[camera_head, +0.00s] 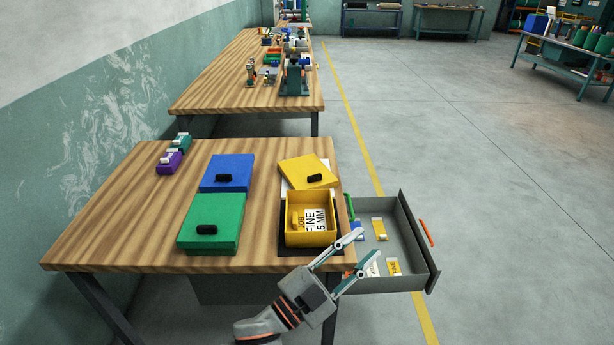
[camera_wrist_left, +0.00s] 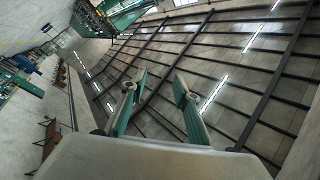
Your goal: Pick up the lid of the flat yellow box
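The yellow lid (camera_head: 307,171) with a black handle lies tilted askew on the table behind the open flat yellow box (camera_head: 289,238), partly over a white sheet. The box stands on a dark mat and holds a card with printed letters and a yellow piece. My left gripper (camera_head: 358,253) is open and empty at the table's front right edge, in front of the box and apart from the lid. Its open fingers also show in the left wrist view (camera_wrist_left: 158,85), which faces the ceiling. My right gripper is in neither view.
A blue box (camera_head: 227,168) and a green box (camera_head: 209,235), both with black handles, stand left of the yellow one. An open grey drawer (camera_head: 412,240) juts out at the right with several tags. Small purple (camera_head: 169,162) and teal (camera_head: 182,142) things sit back left.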

